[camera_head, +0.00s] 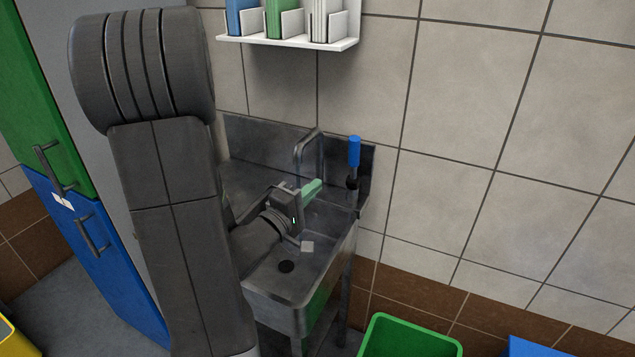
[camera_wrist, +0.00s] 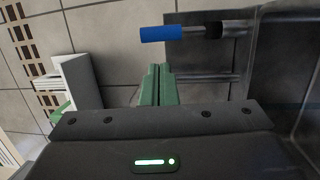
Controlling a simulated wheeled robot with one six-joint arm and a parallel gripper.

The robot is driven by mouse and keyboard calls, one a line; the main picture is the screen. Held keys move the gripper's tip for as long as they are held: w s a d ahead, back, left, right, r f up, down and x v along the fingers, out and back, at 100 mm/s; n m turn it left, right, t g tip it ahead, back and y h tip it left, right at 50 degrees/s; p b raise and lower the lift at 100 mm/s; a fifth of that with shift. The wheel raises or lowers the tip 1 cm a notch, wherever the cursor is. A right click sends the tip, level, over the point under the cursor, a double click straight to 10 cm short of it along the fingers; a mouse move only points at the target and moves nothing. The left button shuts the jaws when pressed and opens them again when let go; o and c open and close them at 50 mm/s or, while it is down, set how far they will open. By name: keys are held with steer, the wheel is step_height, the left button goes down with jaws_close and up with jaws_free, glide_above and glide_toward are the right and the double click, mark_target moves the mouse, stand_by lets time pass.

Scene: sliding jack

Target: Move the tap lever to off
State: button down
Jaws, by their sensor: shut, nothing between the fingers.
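The tap lever has a blue handle (camera_head: 354,151) that stands upright on a dark pivot at the right of the sink's back, beside the tap spout (camera_head: 308,148). In the wrist view the blue handle (camera_wrist: 166,33) lies across the top of the picture, with its dark pivot to its right. My gripper (camera_head: 319,184) has green fingers and is over the sink, to the left of and below the lever in the head view. In the wrist view its fingers (camera_wrist: 158,71) are together and empty, apart from the handle with a visible gap.
The metal sink (camera_head: 262,291) has raised back and side panels against a tiled wall. A white shelf (camera_head: 290,42) with folders hangs above. A green bin (camera_head: 410,340) stands at the lower right. Green and blue cabinet doors (camera_head: 85,255) are at the left.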

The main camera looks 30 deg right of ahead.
mark_target(350, 151)
steer(key=p+x, duration=0.1)
steer(key=x, duration=1.1)
steer(key=shift+w+d, duration=0.15)
steer(key=shift+d, duration=0.15)
steer(key=p, duration=0.1)
steer(key=r+p, duration=0.1)
steer(key=p, duration=0.1)
steer(key=shift+w+d+y, duration=0.25)
steer(key=shift+d+y, duration=0.05)
steer(key=shift+d, duration=0.1)
steer(key=shift+w+d+r+g+y+p, duration=0.2)
steer(key=shift+g+y+p, duration=0.1)
steer(key=shift+p, duration=0.9)
steer(key=shift+f, duration=0.1)
